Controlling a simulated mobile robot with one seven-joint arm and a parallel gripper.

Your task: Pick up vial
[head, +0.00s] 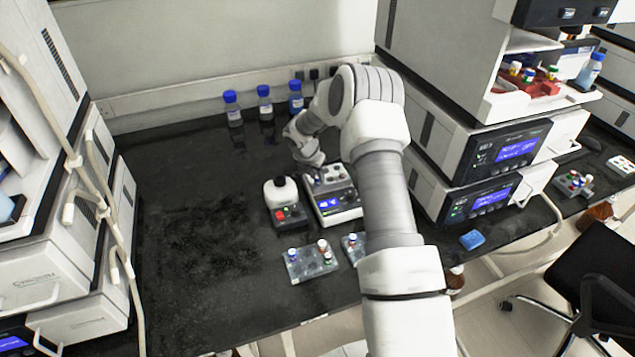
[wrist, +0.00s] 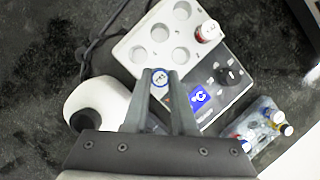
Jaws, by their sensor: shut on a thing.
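In the wrist view a vial (wrist: 159,77) with a blue-rimmed cap sits between the fingertips of my gripper (wrist: 158,85), which is shut on it. The vial is seen from above, so its body is mostly hidden. It is at the near edge of a white block with round wells (wrist: 150,50); I cannot tell whether it is lifted clear. Another vial with a red and white cap (wrist: 208,31) stands in a well of that block. In the head view my gripper (head: 313,161) is over the block's device (head: 338,205), and the held vial cannot be made out.
A white rounded device (head: 281,192) stands left of the block. Clear racks with several vials (head: 311,263) lie nearer the front. Blue-capped bottles (head: 265,103) line the back wall. Instrument stacks (head: 480,150) rise at right and left. The bench's left middle is free.

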